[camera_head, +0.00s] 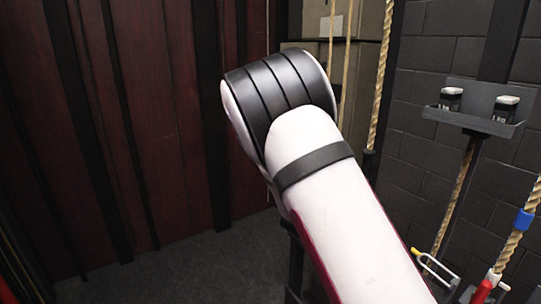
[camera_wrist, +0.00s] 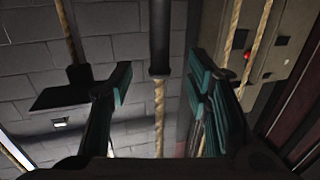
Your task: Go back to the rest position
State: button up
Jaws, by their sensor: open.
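My gripper (camera_wrist: 160,78) shows in the wrist view, with its two teal-padded fingers wide apart and nothing between them. Behind the gap, a dark vertical post and a rope stand against a grey block wall. A beige panel (camera_wrist: 268,62) with a small red round part (camera_wrist: 246,56) is to the right, beyond the right finger and apart from it. In the head view my white and black arm fills the middle and hides what is behind it. My gripper does not show in that view.
A grey wall shelf (camera_head: 474,122) with two small dark items is at the right of the head view. Ropes (camera_head: 382,75) hang near the arm and at the right edge. Dark red panelling (camera_head: 160,120) stands at the left. The floor (camera_head: 190,268) at lower left is bare.

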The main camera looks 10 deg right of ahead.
jog(key=s+a+r+n+y+p, duration=0.2)
jog(key=s+a+r+y, duration=0.15)
jog(key=a+y, duration=0.25)
jog(key=s+a+r+n+y+p, duration=0.2)
jog(key=a+r+y, duration=0.3)
jog(key=a+y, duration=0.1)
jog(key=s+a+r+n+g+y+p, duration=0.1)
jog(key=s+a+r+n+y, duration=0.2)
jog(key=s, duration=0.4)
jog(key=s+a+r+n+g+y+p, duration=0.1)
jog(key=s+a+r, duration=0.25)
jog(key=s, duration=0.35)
jog(key=s+d+r+n+g+h+p, duration=0.1)
jog(key=s+n+g+p, duration=0.1)
jog(key=s, duration=2)
jog(key=shift+s+n+g, duration=0.3)
jog(key=shift+n+g, duration=0.2)
jog(key=shift+g, duration=0.6)
jog(key=shift+d, duration=0.1)
